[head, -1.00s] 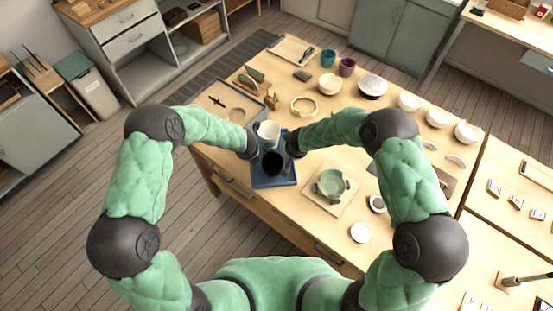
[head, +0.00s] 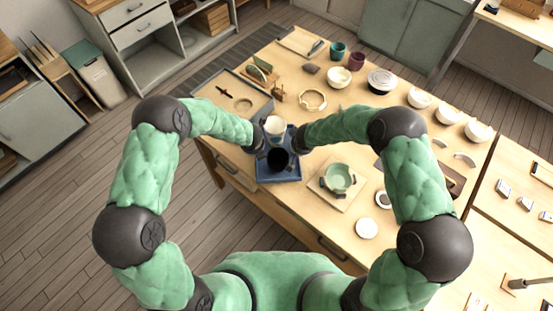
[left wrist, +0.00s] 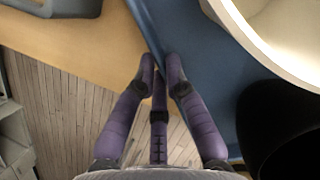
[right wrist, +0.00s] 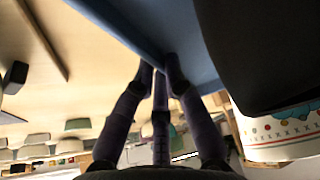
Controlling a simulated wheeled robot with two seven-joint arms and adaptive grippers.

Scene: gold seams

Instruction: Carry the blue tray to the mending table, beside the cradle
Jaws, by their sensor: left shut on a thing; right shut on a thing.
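The blue tray (head: 278,177) is level at the near left part of the mending table (head: 312,214). It carries a white cup (head: 276,125) and a dark cup (head: 278,158). My left gripper (left wrist: 160,62) is shut on the tray's left rim (left wrist: 190,35). My right gripper (right wrist: 160,65) is shut on its right rim (right wrist: 160,22). The cradle (head: 324,186), with a green bowl (head: 340,177) in it, sits on a pale board just right of the tray. I cannot tell whether the tray touches the tabletop.
A grey tray (head: 228,88) with tools lies behind and left. A cream ring (head: 312,99), white bowls (head: 478,131) and teal and purple cups stand farther back. A white disc (head: 366,228) lies front right. The floor is bare at left.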

